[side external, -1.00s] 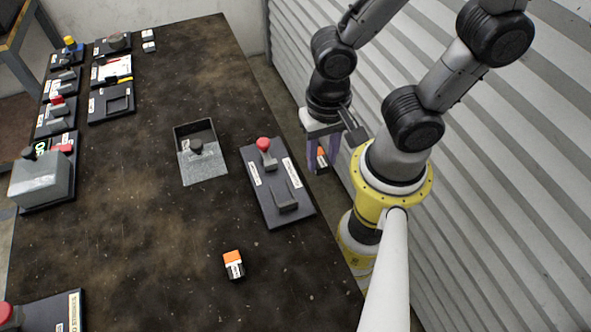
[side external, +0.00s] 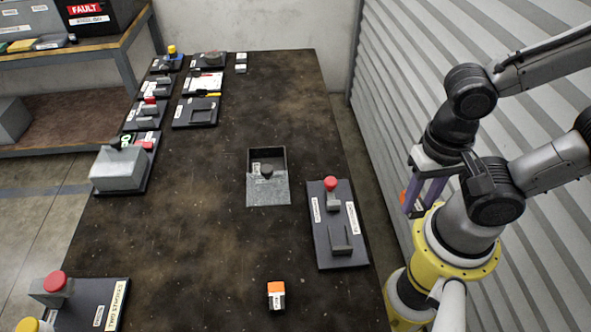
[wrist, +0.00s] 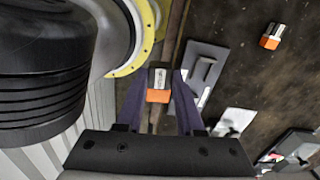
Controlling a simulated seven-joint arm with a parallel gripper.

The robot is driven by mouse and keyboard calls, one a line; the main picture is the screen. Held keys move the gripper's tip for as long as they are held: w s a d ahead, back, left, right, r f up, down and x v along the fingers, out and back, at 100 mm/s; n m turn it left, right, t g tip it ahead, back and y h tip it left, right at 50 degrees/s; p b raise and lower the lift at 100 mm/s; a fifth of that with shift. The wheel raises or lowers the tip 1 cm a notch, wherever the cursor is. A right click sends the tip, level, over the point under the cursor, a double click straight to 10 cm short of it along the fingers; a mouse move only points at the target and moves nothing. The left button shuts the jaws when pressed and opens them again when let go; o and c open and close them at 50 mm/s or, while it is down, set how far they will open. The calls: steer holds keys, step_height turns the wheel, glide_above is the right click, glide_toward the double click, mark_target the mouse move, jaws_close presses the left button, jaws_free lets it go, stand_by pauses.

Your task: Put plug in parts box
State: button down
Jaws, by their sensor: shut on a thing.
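My gripper (side external: 418,202) is off the right side of the table, near my yellow-ringed base. It is shut on an orange and dark plug (wrist: 159,84), seen between the purple fingers in the wrist view, with its orange end towards the palm. A second orange and white plug (side external: 276,296) lies on the table's near part; it also shows in the wrist view (wrist: 272,37). A small dark box (side external: 267,152) with a grey, knobbed lid part across its near half sits mid-table, its far half open. I cannot tell for certain that this is the parts box.
A dark panel (side external: 322,250) with a red button stands at the table's right edge, between the box and my gripper. Several panels line the left edge, with a grey housing (side external: 118,170) and a near-left button panel (side external: 95,305).

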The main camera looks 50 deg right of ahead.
steer(key=w+a+r+n, duration=0.1)
steer(key=w+a+r, duration=0.2)
steer(key=w, duration=0.6)
steer(key=m, duration=0.2)
glide_above(267, 162)
steer(key=s+a, duration=0.2)
steer(key=s, duration=0.7)
steer(key=f, duration=0.8)
steer(key=shift+w+a, duration=0.1)
steer(key=shift+w, duration=0.15)
steer(key=w+f, duration=0.1)
steer(key=f, duration=0.1)
steer(key=w+f, duration=0.1)
steer(key=w, duration=0.1)
steer(key=w+f, duration=0.2)
steer(key=shift+a+f, duration=0.3)
steer(key=shift+a, duration=0.05)
steer(key=shift+w+f, duration=0.15)
steer(key=shift+f, duration=0.1)
steer(key=shift+w+f, duration=0.1)
steer(key=shift+f, duration=1.45)
steer(key=shift+f, duration=0.1)
